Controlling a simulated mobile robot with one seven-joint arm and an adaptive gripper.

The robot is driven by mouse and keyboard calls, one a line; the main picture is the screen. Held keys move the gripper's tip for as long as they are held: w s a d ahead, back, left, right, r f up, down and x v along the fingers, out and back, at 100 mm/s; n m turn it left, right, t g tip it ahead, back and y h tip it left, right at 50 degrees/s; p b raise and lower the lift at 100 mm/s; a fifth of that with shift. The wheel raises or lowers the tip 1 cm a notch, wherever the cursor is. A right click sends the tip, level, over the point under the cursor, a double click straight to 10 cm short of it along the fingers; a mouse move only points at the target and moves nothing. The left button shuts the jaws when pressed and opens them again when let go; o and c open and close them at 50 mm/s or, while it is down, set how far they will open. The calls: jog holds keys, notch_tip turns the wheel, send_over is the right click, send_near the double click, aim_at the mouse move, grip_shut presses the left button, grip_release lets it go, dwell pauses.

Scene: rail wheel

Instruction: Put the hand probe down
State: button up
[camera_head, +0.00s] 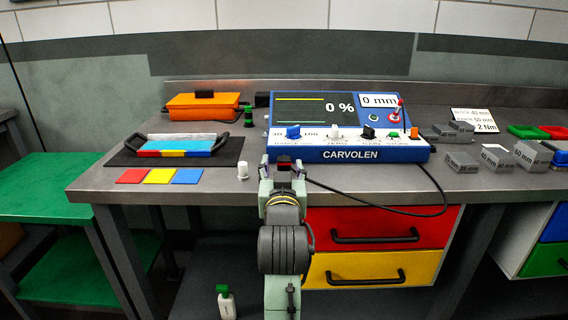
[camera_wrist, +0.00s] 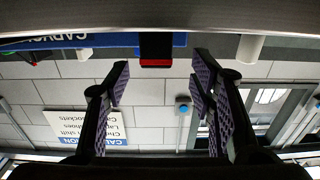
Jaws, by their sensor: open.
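The hand probe (camera_head: 284,164) is a small black block with a red face at the front edge of the bench, just in front of the blue CARVOLEN console (camera_head: 350,154). It also shows in the wrist view (camera_wrist: 156,48), at top centre. A black cable (camera_head: 410,213) loops from near the probe to the console. The probe's underside is hidden.
A small white cylinder (camera_head: 243,170) stands left of the probe. Red, yellow and blue plates (camera_head: 159,176) and a black mat (camera_head: 232,150) are further left. Grey blocks (camera_head: 496,157) are at right. Red and yellow drawers (camera_head: 385,227) are below the bench.

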aim_at(284, 163)
jog(key=w, duration=0.2)
jog(key=w+p, duration=0.1)
jog(key=w, duration=0.1)
jog(key=shift+w+d+f, duration=0.1)
jog(key=shift+w+d, duration=0.1)
jog(key=shift+w, duration=0.1)
grip_shut()
dwell(0.4)
